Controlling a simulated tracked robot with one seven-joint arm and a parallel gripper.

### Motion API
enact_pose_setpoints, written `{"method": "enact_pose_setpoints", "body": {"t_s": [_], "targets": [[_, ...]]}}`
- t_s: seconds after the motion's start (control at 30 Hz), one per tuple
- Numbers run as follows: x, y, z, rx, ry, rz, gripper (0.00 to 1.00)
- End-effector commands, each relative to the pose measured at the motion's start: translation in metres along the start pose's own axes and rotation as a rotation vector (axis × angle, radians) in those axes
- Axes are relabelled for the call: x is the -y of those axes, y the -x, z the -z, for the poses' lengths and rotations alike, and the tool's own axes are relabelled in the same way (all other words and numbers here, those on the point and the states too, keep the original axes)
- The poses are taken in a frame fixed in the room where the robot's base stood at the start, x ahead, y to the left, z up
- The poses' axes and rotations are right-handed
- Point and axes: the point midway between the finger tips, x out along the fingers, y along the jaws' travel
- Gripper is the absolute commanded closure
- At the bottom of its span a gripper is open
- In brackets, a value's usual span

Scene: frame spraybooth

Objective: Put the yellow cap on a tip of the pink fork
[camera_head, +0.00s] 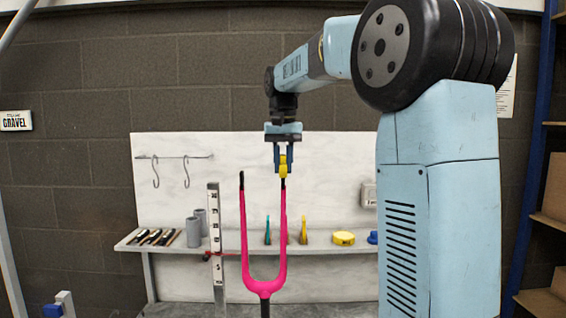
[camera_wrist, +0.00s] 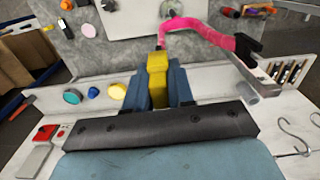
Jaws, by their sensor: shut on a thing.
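The pink fork (camera_head: 265,287) stands upright with its two prongs pointing up, each ending in a black tip. My gripper (camera_head: 283,166) points down above the right tip (camera_head: 283,184) and is shut on the yellow cap (camera_head: 284,171). The cap's lower end meets the top of that tip in the head view; I cannot tell whether it is around it or only above it. The left tip (camera_head: 242,181) is bare. In the wrist view the yellow cap (camera_wrist: 157,78) sits between the blue fingers, with the pink fork (camera_wrist: 205,28) beyond it.
A pale shelf (camera_head: 335,248) behind the fork holds grey cylinders (camera_head: 194,232), a yellow round thing (camera_head: 343,238) and small teal and yellow items. A white ruler post (camera_head: 215,245) stands close left of the fork. Hooks (camera_head: 186,172) hang on the back panel.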

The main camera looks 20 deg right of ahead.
Motion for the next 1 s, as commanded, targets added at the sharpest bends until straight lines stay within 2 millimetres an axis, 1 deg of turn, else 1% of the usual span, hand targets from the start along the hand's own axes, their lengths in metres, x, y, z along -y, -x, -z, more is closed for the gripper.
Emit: {"method": "enact_pose_setpoints", "body": {"t_s": [0.97,1.0], "targets": [[0.000,-0.016,0.000,0.000,0.000,0.000,1.00],[0.000,-0.016,0.000,0.000,0.000,0.000,0.75]]}}
